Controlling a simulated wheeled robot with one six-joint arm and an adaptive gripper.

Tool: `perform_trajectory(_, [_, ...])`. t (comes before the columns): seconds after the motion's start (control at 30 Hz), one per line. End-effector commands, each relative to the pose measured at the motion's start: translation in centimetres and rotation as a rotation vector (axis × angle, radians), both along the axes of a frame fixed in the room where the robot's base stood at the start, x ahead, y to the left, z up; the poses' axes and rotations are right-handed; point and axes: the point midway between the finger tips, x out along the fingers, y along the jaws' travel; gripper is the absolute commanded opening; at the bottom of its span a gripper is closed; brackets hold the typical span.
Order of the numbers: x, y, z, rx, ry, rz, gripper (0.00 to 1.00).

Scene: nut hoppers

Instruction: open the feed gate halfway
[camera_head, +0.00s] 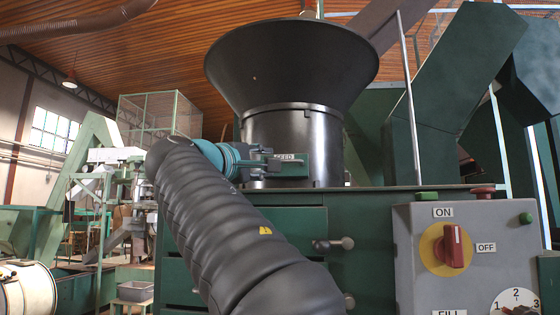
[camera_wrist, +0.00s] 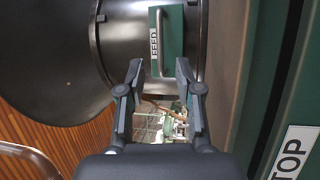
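The feed gate is a green plate (camera_head: 298,170) marked FEED on the front of the black hopper (camera_head: 292,65).
A grey control box (camera_head: 470,255) with a red ON/OFF switch (camera_head: 454,246) stands at the lower right. Knobs (camera_head: 335,244) stick out of the green cabinet (camera_head: 370,225) below the hopper. A green chute (camera_head: 455,90) rises at the right. Open room shows at the left.

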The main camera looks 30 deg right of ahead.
Motion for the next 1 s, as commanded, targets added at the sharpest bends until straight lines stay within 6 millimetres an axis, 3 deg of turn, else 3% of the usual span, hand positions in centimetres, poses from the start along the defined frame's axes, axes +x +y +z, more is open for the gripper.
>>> perform_trajectory(0.4, [3.8, -5.6, 1.3, 0.000, 0.002, 0.002, 0.35])
perform_trajectory(0.9, [4.6, -6.8, 1.5, 0.001, 0.000, 0.005, 0.35])
perform_trajectory(0.93, [4.6, -6.8, 1.5, 0.001, 0.000, 0.005, 0.32])
perform_trajectory(1.0, [4.6, -6.8, 1.5, 0.001, 0.000, 0.005, 0.15])
